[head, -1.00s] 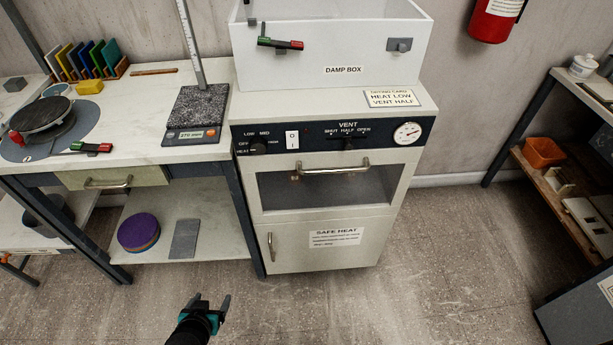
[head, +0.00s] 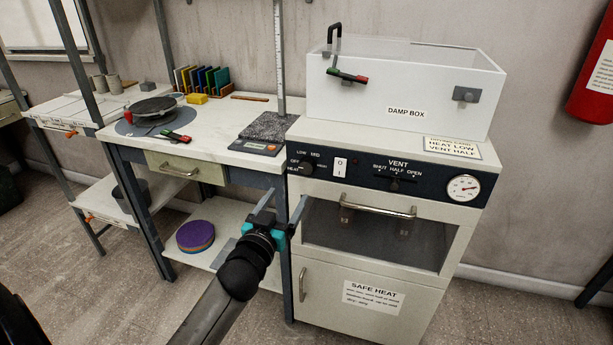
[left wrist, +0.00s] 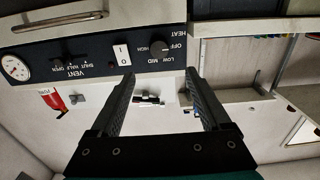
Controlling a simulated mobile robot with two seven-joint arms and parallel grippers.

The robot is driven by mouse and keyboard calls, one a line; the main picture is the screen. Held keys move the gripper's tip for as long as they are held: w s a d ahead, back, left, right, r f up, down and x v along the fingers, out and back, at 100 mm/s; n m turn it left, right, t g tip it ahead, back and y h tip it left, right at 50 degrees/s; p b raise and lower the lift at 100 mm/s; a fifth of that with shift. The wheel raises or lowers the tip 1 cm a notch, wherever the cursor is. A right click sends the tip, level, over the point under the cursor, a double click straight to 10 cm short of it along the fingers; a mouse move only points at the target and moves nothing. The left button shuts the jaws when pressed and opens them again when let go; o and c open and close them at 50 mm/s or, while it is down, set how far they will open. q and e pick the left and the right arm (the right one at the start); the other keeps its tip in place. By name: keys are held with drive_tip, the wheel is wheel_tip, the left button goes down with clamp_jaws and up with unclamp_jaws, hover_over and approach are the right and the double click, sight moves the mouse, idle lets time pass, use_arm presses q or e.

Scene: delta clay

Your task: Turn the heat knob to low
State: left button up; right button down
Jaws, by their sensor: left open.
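The heat knob (head: 306,167) is a dark round knob at the left end of the drying cabinet's dark control panel (head: 345,174), with OFF, LOW and MID marks around it. In the left wrist view the knob (left wrist: 161,47) appears upside down, beyond the fingertips; HIGH is also readable there. Which mark its pointer faces is too small to tell. My left gripper (head: 284,198) is open and empty, in front of the cabinet and lower than the knob in the head view. In the left wrist view its two fingers (left wrist: 160,74) are spread apart. My right gripper is not in view.
A white rocker switch (head: 340,167) and the vent slider (head: 395,185) are right of the knob. The oven door handle (head: 376,207) sticks out below the panel. The damp box (head: 400,95) stands on top. A worktable (head: 215,150) adjoins on the left.

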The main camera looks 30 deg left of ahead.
sight(306, 169)
use_arm(q)
drive_tip(key=b+x, duration=0.2)
drive_tip(key=x, duration=0.8)
drive_tip(key=shift+w+d+f+b, duration=0.1)
drive_tip(key=shift+w+f+b, duration=0.05)
drive_tip(key=shift+w+b, duration=0.3)
drive_tip(key=shift+w, duration=0.6)
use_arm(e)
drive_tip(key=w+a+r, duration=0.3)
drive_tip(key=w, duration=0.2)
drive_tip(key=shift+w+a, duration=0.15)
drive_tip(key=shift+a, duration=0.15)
use_arm(q)
drive_tip(key=shift+c, duration=0.4)
clamp_jaws()
